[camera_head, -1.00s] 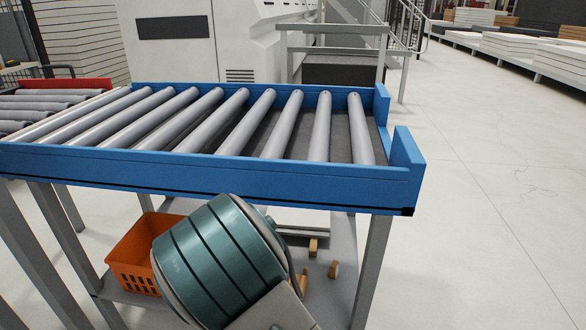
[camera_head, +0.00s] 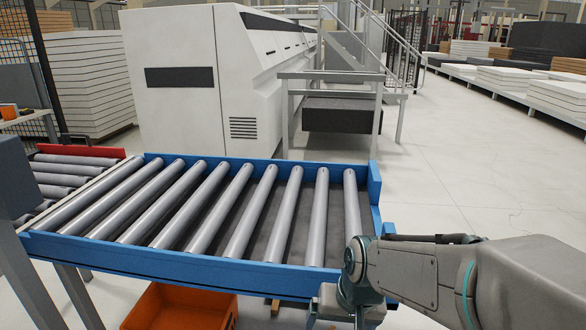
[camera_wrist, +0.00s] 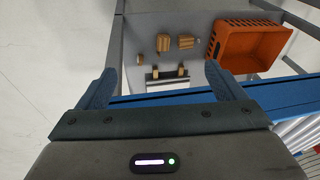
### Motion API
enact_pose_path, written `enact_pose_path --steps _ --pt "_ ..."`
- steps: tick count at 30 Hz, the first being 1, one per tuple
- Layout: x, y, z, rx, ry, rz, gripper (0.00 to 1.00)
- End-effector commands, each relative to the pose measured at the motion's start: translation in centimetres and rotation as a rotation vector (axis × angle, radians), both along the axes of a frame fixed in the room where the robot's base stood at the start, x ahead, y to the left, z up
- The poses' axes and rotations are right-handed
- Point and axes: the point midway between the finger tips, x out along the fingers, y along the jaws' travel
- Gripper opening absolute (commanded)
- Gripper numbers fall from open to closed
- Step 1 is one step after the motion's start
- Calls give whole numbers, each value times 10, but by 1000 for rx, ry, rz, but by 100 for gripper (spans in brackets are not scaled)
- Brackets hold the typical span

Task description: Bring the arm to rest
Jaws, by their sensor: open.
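My gripper (camera_wrist: 158,82) shows in the wrist view with its two dark blue fingers wide apart and nothing between them. It points down by the outer side of the blue conveyor frame (camera_wrist: 180,95), above the level of the lower shelf (camera_wrist: 205,30). In the head view my grey arm (camera_head: 430,275) reaches in from the right to the near right corner of the roller conveyor (camera_head: 165,272). The fingers cannot be made out there.
An orange crate (camera_wrist: 240,62) and several small wooden pieces (camera_wrist: 185,41) lie on the lower shelf. The conveyor's rollers (camera_head: 240,200) are bare. A white machine (camera_head: 200,110) stands behind. Open floor (camera_head: 480,190) lies to the right.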

Motion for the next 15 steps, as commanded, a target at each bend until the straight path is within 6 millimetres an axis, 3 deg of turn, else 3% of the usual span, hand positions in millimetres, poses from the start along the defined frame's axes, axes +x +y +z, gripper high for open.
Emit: enact_pose_path --steps 1,6,10,15 --pt "-11 -13 36 -13 -16 -1 90" --pt "-46 -43 88 -82 -40 13 90" --pt "-63 -56 107 -125 -47 18 90" --pt "-66 -59 110 -136 -48 19 90"
